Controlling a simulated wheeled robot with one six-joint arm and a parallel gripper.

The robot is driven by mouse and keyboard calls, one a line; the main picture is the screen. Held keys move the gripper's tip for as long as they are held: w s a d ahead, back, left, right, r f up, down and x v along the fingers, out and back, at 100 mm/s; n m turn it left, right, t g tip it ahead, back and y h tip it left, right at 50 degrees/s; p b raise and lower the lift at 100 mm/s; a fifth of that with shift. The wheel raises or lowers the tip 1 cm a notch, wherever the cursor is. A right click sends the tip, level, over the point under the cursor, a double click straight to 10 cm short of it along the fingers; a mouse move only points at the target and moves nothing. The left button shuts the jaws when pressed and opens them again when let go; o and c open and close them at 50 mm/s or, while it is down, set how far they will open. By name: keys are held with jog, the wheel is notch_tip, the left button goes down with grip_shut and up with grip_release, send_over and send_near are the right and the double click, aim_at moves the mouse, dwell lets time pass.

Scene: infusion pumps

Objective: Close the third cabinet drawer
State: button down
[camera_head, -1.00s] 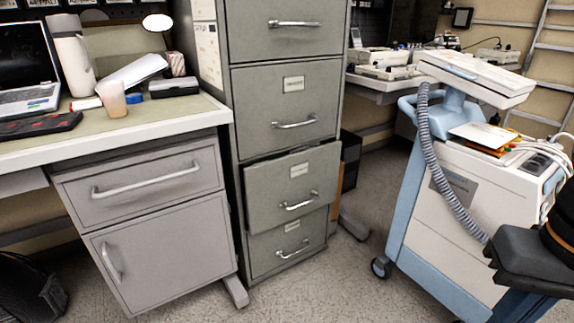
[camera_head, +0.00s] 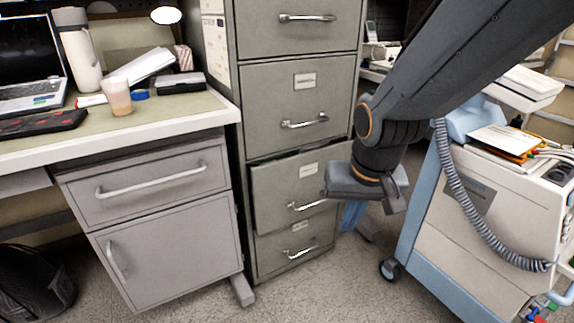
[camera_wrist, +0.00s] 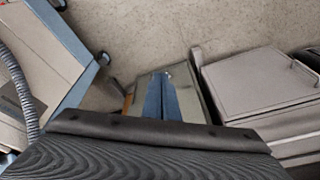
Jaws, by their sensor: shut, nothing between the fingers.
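The tall grey-green filing cabinet (camera_head: 298,95) stands at centre in the head view. Its third drawer (camera_head: 277,190) from the top of the view sticks out a little past the other drawer fronts, which look flush. The drawer's silver handle (camera_head: 303,207) is partly covered by my gripper. My gripper (camera_head: 351,216) points down at the right side of that drawer front; I cannot tell whether it touches it. In the wrist view its blue fingers (camera_wrist: 162,90) are together with nothing between them, over a grey-green surface that looks like part of the cabinet.
A desk (camera_head: 190,121) with a lower grey cabinet (camera_head: 170,240) stands close on the left. A white and blue medical cart (camera_head: 455,225) with a coiled hose stands close on the right. Bare floor (camera_head: 310,295) lies in front.

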jog(key=w+a+f+m+t+y+p, duration=0.1)
jog(key=w+a+f+m+t, duration=0.15)
jog(key=w, duration=0.65)
jog(key=w+a+f+m+t+y+p, duration=0.1)
jog(key=w+f+m+t, duration=0.15)
jog(key=w, duration=0.65)
jog(key=m+t+y+p, duration=0.4)
jog(key=m+t+y, duration=0.3)
send_near(284, 167)
jog(key=b+x, duration=0.1)
jog(key=x, duration=0.5)
jog(key=shift+w+a+f, duration=0.1)
jog(key=shift+w+a, duration=0.05)
jog(key=shift+w, duration=0.05)
